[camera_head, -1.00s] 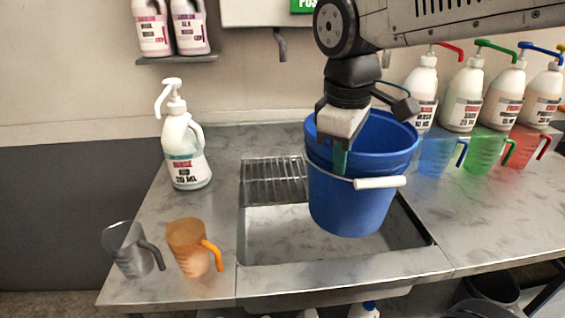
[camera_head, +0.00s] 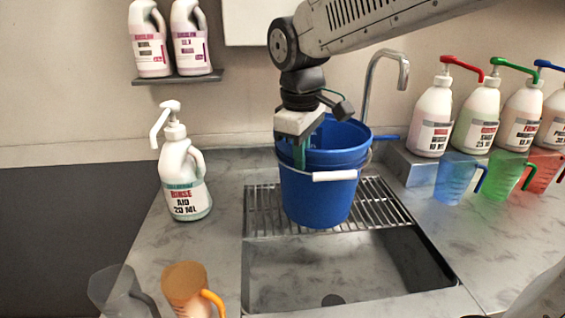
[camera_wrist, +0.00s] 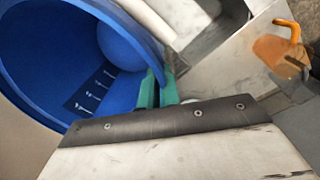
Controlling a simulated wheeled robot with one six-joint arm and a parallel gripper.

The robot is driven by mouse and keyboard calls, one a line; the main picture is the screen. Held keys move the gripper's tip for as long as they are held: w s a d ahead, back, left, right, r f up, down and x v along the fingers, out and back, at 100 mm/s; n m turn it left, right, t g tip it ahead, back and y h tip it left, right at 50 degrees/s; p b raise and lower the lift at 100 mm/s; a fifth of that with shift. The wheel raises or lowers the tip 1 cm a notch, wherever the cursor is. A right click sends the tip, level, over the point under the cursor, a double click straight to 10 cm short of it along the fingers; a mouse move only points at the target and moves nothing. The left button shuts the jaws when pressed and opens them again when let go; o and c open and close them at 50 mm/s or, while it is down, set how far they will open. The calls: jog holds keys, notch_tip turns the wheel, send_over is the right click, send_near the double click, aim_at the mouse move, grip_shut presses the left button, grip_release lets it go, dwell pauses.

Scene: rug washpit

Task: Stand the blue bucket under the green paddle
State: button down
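The blue bucket (camera_head: 318,195) is upright over the slatted rack at the back of the sink. I cannot tell whether its base touches the slats. Its white handle grip (camera_head: 335,175) hangs at the front. My gripper (camera_head: 299,155) is shut on the bucket's near left rim. In the wrist view, the green fingers (camera_wrist: 157,92) pinch the rim of the bucket (camera_wrist: 60,45), whose inside looks empty. A green pump lever (camera_head: 515,68) tops a white bottle at the right. I see no other green paddle that I can make out.
The metal rack (camera_head: 375,205) lies behind the open sink basin (camera_head: 330,275). A curved tap (camera_head: 368,85) rises behind the bucket, with a blue lever beside it. White bottles and coloured jugs (camera_head: 455,180) crowd the right. A rinse-aid bottle (camera_head: 185,185) and orange jug (camera_head: 187,290) stand left.

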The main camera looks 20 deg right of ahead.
aim_at(282, 169)
jog(key=w, duration=0.2)
jog(key=w+a, duration=0.2)
jog(key=w, duration=0.1)
jog(key=shift+w+a+f, duration=0.1)
jog(key=shift+w+f, duration=0.2)
jog(key=shift+w, duration=0.05)
jog(key=shift+f, duration=1.75)
jog(key=shift+f, duration=0.2)
jog(key=c, duration=1.6)
grip_release()
